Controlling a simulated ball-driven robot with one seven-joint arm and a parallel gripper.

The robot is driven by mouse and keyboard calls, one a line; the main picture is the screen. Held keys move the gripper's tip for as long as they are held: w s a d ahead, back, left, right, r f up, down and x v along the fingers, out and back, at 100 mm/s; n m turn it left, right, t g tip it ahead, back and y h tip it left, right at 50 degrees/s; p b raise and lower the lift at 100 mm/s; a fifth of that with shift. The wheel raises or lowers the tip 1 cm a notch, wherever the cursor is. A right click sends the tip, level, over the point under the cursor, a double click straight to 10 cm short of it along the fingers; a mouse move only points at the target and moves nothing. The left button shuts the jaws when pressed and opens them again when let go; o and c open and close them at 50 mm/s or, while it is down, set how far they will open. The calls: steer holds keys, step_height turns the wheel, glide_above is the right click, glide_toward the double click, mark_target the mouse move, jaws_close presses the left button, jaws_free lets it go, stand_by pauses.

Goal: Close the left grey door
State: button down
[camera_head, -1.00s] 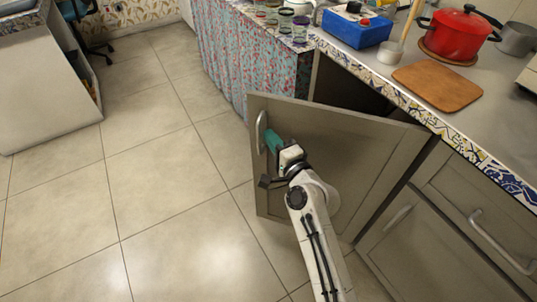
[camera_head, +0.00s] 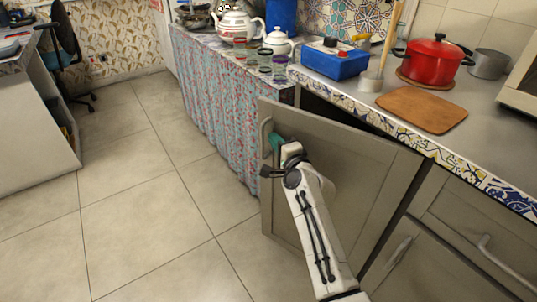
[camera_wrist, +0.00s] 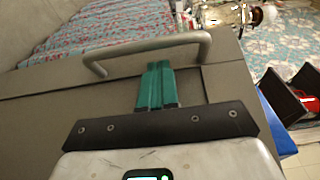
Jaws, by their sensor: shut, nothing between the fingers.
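The left grey door (camera_head: 345,165) stands partly open below the counter, with a dark gap between its top edge and the cabinet. Its curved metal handle (camera_head: 265,135) is near the free edge and also shows in the wrist view (camera_wrist: 190,40). My gripper (camera_head: 276,145) is at the front face of the door, right beside the handle. In the wrist view, its green fingers (camera_wrist: 159,68) are together and empty, with their tips close to the handle bar. I cannot tell whether they touch the door or handle.
Another grey cabinet door (camera_head: 425,255) with a handle is at the lower right. The counter (camera_head: 480,130) carries a red pot (camera_head: 435,62), a blue box (camera_head: 335,62) and a wooden board (camera_head: 420,108). A patterned curtain (camera_head: 215,110) hangs left of the door. The tiled floor (camera_head: 150,210) is clear.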

steer(key=w+d+m+t+h+b, duration=0.1)
steer(key=w+d+m+h+b, duration=0.2)
steer(key=w+d+b, duration=0.4)
steer(key=w+d+h, duration=0.1)
steer(key=w, duration=0.2)
steer(key=shift+w+t, duration=0.25)
steer(key=shift+t, duration=0.05)
steer(key=shift+d, duration=0.2)
